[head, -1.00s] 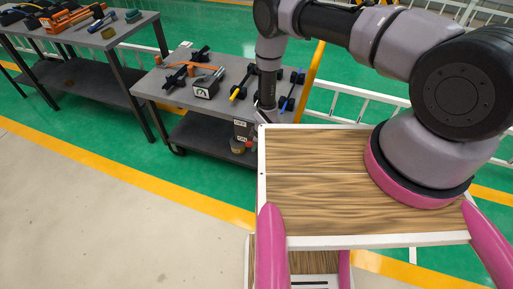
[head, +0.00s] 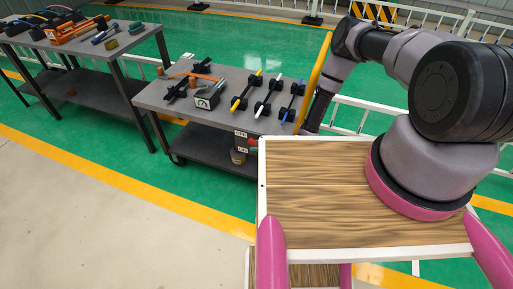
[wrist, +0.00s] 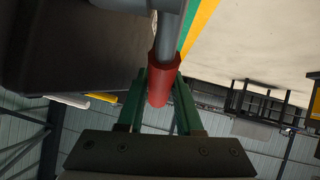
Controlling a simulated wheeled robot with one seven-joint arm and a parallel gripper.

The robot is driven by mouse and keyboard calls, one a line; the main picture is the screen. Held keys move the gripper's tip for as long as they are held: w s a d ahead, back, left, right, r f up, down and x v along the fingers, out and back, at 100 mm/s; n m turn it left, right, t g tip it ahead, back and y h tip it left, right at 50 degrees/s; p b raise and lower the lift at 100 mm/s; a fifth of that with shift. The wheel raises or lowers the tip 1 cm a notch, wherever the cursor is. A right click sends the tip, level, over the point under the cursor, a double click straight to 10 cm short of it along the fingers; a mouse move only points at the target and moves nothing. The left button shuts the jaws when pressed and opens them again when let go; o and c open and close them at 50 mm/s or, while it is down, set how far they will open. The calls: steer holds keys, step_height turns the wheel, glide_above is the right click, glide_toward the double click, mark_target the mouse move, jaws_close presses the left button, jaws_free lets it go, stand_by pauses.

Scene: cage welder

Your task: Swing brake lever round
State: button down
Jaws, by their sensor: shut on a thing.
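In the wrist view, a red cylindrical grip (wrist: 162,84) sits on the end of a grey rod (wrist: 168,38), which I take to be the brake lever. My gripper (wrist: 158,97) has its two dark green fingers on either side of the red grip, shut on it. In the head view my arm reaches down at the right end of the near bench.
The near grey bench (head: 218,107) carries a dial box (head: 208,95) and yellow, white and blue rods on black mounts. An ON/OFF panel (head: 241,143) is on its front. A yellow post (head: 318,75) stands beside my arm. Another bench (head: 84,43) is at left. Open floor lies in front.

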steer(key=shift+d+r, duration=0.1)
steer(key=shift+r, duration=0.05)
stand_by(0.4)
steer(key=c, duration=0.8)
jaws_free()
steer(key=shift+c, duration=0.2)
steer(key=shift+d, duration=0.1)
steer(key=v, duration=1)
steer(key=shift+s+d, duration=0.25)
steer(key=shift+d, duration=0.1)
steer(key=shift+d, duration=0.1)
